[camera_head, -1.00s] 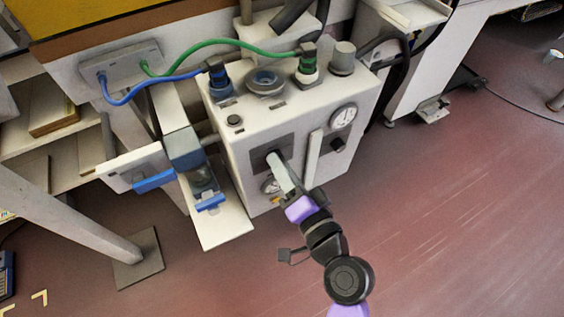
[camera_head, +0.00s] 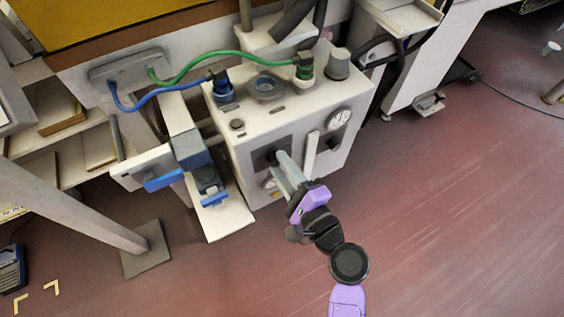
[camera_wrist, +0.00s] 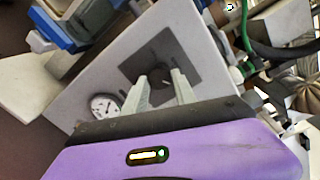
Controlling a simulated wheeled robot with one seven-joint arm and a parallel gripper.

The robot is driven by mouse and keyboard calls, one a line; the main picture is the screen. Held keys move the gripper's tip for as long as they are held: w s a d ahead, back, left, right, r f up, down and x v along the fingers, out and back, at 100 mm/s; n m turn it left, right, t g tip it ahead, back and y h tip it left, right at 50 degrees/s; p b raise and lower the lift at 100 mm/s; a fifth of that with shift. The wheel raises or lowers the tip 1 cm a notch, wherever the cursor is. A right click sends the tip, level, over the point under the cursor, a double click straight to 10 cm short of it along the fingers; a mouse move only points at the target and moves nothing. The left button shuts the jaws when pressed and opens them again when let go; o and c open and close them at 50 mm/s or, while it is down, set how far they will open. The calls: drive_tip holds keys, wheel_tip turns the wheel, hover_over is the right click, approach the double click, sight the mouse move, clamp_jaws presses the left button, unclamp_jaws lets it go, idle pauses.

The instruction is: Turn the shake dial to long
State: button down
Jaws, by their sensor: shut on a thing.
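The machine is a white box (camera_head: 240,152). On its front is a dark square panel bearing a dark dial; the panel shows in the wrist view (camera_wrist: 190,50), with the dial (camera_wrist: 163,72) at its middle. My gripper (camera_head: 281,160) reaches the front from below right, its pale fingers at the dial. In the wrist view my gripper (camera_wrist: 162,76) has one finger on each side of the dial and is shut on it. The fingers partly hide the dial, and I cannot read its marks or setting.
A blue cable (camera_head: 150,106) and a green cable (camera_head: 215,57) run to connectors on top. A blue-grey fixture (camera_head: 190,151) stands left.

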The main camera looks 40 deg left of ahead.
drive_tip(key=shift+f+m+p, duration=0.1)
drive_tip(key=shift+m+p, duration=0.35)
drive_tip(key=shift+m, duration=0.65)
drive_tip(key=c, duration=1)
unclamp_jaws()
drive_tip(key=shift+v, duration=3.95)
drive_tip(key=shift+w, duration=0.1)
